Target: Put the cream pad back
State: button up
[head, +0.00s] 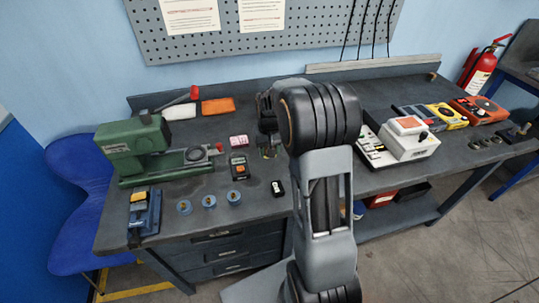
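A flat cream-white pad (181,112) lies at the back left of the bench, beside a flat orange pad (218,106). It is the only thing I see that fits the cream pad, though it is small in the picture. My gripper (268,152) hangs low over the middle of the bench, to the right of and nearer than the pads. My own arm partly covers it, and its fingers are too dark and small to tell open from shut. I cannot see whether it holds anything.
A green machine (130,150) stands at the left, with a red-handled tool (192,95) behind it. A pink-white box (239,140), a small meter (239,168) and blue round pieces (209,201) lie left of my gripper. A white instrument (408,140) and colored meters stand right.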

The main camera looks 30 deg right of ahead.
aim_at(270, 161)
jog(key=shift+w+d+f, duration=0.15)
jog(key=shift+d+f, duration=0.05)
jog(key=shift+f, duration=1.55)
jog(key=shift+f, duration=0.1)
jog(key=o, duration=1)
jog(key=shift+c, duration=0.2)
